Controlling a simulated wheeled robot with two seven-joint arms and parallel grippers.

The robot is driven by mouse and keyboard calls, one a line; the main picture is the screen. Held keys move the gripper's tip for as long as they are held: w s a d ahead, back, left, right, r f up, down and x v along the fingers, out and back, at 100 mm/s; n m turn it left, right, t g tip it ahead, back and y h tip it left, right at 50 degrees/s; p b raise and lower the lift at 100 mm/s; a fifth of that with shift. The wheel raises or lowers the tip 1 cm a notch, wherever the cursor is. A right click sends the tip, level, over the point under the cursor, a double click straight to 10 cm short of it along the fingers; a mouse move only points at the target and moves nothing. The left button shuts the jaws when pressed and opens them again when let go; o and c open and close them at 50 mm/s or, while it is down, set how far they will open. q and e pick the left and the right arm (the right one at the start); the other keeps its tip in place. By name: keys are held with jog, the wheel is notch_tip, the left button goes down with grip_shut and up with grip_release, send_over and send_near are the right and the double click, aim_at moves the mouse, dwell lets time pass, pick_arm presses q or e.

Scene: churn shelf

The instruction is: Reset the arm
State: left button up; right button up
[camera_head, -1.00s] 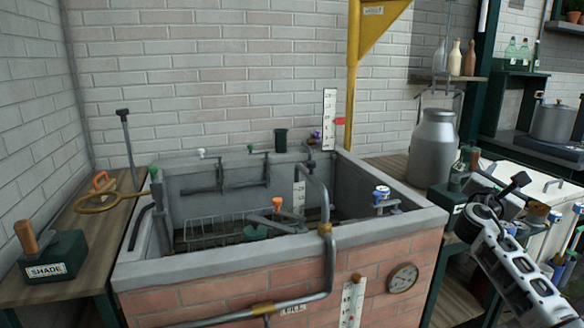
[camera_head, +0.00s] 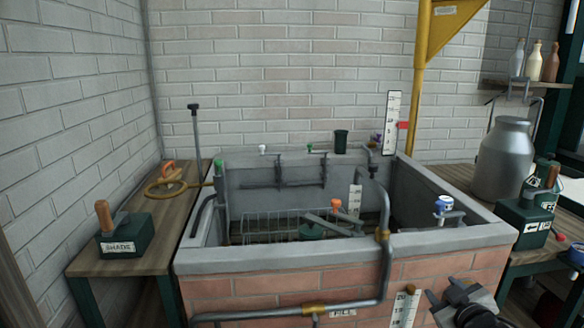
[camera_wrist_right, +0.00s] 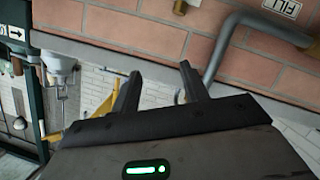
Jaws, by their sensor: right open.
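My right gripper (camera_head: 458,296) shows at the bottom right of the head view, low in front of the brick side of the tank (camera_head: 255,285). In the right wrist view its two dark fingers (camera_wrist_right: 160,88) stand apart with nothing between them. The brick face (camera_wrist_right: 130,30) and a grey pipe (camera_wrist_right: 222,50) lie beyond the fingers there. The rest of my right arm is cut off by the picture's lower edge. My left gripper is in neither view.
A wooden side bench with a green SHADE lever box (camera_head: 128,238) stands left of the tank. A grey pipe (camera_head: 386,270) runs down the tank's front. At the right are a metal churn (camera_head: 503,162) and green lever boxes (camera_head: 524,220).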

jog(key=s+a+f+g+y, duration=0.2)
jog(key=s+a+f+y, duration=0.1)
jog(key=s+a+f, duration=0.85)
jog(key=s+a+m+g, duration=0.1)
jog(key=s+a, duration=0.4)
jog(key=s, duration=0.3)
jog(key=s+a+m+g+y, duration=0.1)
jog(key=s+a, duration=0.3)
jog(key=s, duration=0.4)
jog(key=shift+a+f, duration=0.35)
